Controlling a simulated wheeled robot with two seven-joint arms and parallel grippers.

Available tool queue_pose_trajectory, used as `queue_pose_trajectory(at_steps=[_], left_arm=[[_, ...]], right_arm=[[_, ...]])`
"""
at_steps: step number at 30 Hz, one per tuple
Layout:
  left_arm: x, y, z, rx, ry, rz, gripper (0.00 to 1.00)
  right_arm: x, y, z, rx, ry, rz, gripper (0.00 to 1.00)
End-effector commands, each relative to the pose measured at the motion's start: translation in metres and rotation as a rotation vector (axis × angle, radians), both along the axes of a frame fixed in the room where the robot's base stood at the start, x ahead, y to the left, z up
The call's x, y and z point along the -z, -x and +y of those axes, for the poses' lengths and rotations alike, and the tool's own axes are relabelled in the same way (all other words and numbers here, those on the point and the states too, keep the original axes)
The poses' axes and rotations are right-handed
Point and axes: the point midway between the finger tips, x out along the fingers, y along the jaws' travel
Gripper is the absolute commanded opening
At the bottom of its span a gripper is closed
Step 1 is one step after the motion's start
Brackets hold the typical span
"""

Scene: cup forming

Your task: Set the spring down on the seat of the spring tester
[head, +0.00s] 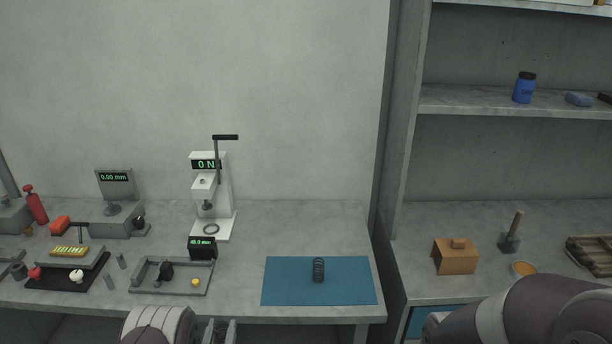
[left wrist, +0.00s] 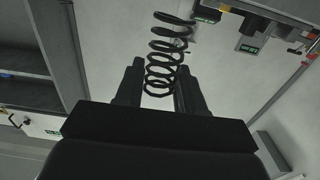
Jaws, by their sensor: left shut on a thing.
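A dark coil spring (left wrist: 168,46) sits between the fingers of my left gripper (left wrist: 158,80) in the left wrist view, its coils reaching past the fingertips. In the head view my left gripper (head: 220,333) is at the bottom edge, partly cut off; I cannot make out the held spring there. The white spring tester (head: 225,196), with a "0 N" display and a black lever, stands farther back on the bench. Its ring-shaped seat (head: 211,229) is empty. My right gripper is out of view.
Another dark spring (head: 318,270) stands upright on a blue mat (head: 350,290). A height gauge (head: 115,190) stands left.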

Motion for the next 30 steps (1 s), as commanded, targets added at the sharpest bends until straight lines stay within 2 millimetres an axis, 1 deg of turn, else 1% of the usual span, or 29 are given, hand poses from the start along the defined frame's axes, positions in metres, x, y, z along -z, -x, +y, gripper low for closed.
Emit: queue_pose_trajectory(at_steps=[1,2,6,8,10,25,28,30], left_arm=[[-0.012,0.0,0.0,0.0,0.0,0.002,0.05],[-0.011,0.001,0.0,0.0,0.0,0.003,0.05],[0.024,0.023,0.0,0.0,0.0,0.008,0.05],[0.033,0.032,0.0,0.0,0.0,0.005,0.05],[0.037,0.036,0.0,0.0,0.0,0.001,0.05],[0.037,0.035,-0.001,0.001,0.0,0.0,0.05],[0.038,0.034,-0.01,0.026,0.0,-0.001,0.05],[0.03,0.024,-0.022,0.055,0.0,-0.006,0.05]], right_arm=[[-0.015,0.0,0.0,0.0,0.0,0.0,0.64],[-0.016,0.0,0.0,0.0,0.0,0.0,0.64],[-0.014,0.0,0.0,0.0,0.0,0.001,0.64],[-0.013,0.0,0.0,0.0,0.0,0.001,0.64],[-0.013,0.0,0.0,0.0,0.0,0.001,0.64],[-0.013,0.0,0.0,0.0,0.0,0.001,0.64],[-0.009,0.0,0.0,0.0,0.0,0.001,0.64],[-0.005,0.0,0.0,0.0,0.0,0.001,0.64]])
